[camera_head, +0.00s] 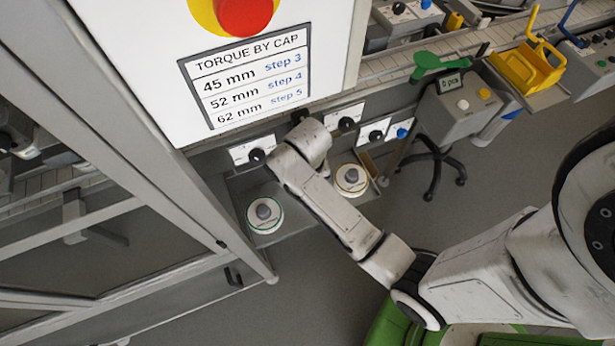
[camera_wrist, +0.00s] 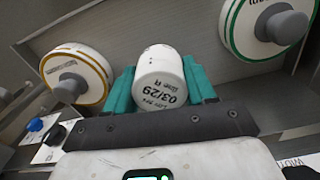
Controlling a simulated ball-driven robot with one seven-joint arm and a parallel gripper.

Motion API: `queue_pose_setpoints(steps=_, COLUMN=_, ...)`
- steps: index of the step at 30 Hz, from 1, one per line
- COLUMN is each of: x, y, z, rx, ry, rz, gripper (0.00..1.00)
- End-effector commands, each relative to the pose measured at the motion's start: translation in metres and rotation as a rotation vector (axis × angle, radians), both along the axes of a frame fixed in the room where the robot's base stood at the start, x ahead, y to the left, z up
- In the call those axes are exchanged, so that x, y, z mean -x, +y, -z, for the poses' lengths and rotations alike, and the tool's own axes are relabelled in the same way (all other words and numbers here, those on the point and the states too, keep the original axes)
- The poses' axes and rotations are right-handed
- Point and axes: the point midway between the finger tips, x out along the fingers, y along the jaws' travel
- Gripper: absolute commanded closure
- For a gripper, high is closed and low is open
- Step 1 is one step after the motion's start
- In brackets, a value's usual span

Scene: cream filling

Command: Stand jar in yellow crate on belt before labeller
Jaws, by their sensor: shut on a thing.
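In the wrist view, my gripper (camera_wrist: 158,82) has its two teal fingers shut on a white jar (camera_wrist: 160,70), one finger on either side. Printed text with "03/29" shows on the jar's near end. In the head view my arm reaches toward the machine front; the fingers and the jar are hidden there. A yellow crate (camera_head: 527,68) with a raised handle stands at the upper right of the head view, beside the belt (camera_head: 395,66). I cannot tell which machine is the labeller.
A white disc with a green ring (camera_head: 264,214) and one with a yellow ring (camera_head: 351,181) lie on a grey shelf below the panel. A white torque sign (camera_head: 247,80) and a metal frame (camera_head: 190,205) stand close by. A grey control box (camera_head: 460,105) stands right. Open floor lies at lower centre.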

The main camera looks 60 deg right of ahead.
Motion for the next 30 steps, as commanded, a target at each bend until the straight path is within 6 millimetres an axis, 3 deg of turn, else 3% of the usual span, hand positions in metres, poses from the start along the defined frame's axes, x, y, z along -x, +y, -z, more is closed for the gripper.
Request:
queue_pose_setpoints(steps=7, x=-0.002, y=0.000, z=0.031, rx=-0.001, ry=0.002, rz=0.000, gripper=0.78)
queue_pose_setpoints(steps=20, x=-0.002, y=0.001, z=0.037, rx=-0.001, ry=0.001, rz=-0.001, gripper=0.78)
queue_pose_setpoints(steps=21, x=-0.002, y=0.000, z=0.036, rx=-0.001, ry=0.001, rz=0.000, gripper=0.41)
queue_pose_setpoints(steps=28, x=-0.002, y=0.000, z=0.036, rx=-0.001, ry=0.001, rz=0.000, gripper=0.20)
queue_pose_setpoints(steps=30, x=-0.002, y=0.000, z=0.036, rx=-0.001, ry=0.001, rz=0.000, gripper=0.20)
